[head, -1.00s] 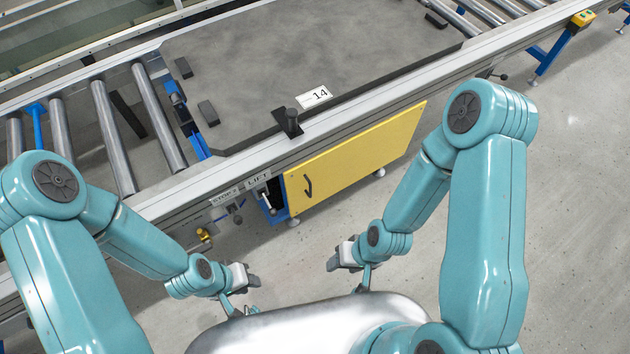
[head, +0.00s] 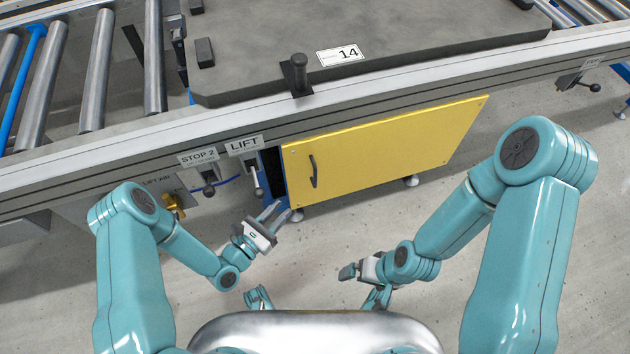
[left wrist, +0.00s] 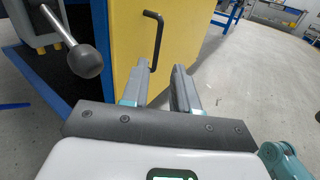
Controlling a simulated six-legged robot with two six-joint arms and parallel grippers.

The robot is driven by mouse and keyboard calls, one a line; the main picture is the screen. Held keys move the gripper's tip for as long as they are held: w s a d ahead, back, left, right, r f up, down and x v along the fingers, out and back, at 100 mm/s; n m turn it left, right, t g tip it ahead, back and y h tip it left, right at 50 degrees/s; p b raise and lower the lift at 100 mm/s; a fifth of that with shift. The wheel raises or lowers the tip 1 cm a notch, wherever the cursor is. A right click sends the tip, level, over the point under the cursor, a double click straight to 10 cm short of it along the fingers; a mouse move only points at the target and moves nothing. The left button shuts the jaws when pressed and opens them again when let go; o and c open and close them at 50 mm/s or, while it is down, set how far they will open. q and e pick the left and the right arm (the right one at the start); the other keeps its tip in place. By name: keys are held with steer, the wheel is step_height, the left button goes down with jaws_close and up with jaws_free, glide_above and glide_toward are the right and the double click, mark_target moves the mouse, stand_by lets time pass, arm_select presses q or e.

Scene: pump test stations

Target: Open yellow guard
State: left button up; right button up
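The yellow guard (head: 385,145) is a flat panel under the conveyor's edge, with a dark bar handle (head: 313,171) near its left side. It looks closed in the head view. In the left wrist view the guard (left wrist: 185,30) fills the upper middle, and its black handle (left wrist: 152,40) stands just beyond the fingers. My left gripper (head: 277,213) is below and left of the handle, open and empty, pointing toward the guard; its fingers (left wrist: 160,85) are apart from the handle. My right gripper (head: 354,271) is below the guard, away from it; its finger gap is not clear.
The LIFT lever (head: 257,183) and STOP 2 lever (head: 208,189) hang left of the guard; a lever knob (left wrist: 86,61) looms close in the left wrist view. A brass valve (head: 174,204) sits farther left. A grey plate marked 14 (head: 400,35) lies above. The floor in front is clear.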

mark_target(314, 174)
arm_select(q)
steer(key=b+x, duration=0.3)
steer(key=x, duration=1.3)
steer(key=shift+r, duration=0.1)
steer(key=shift+a, duration=0.1)
steer(key=shift+c, duration=0.3)
jaws_close()
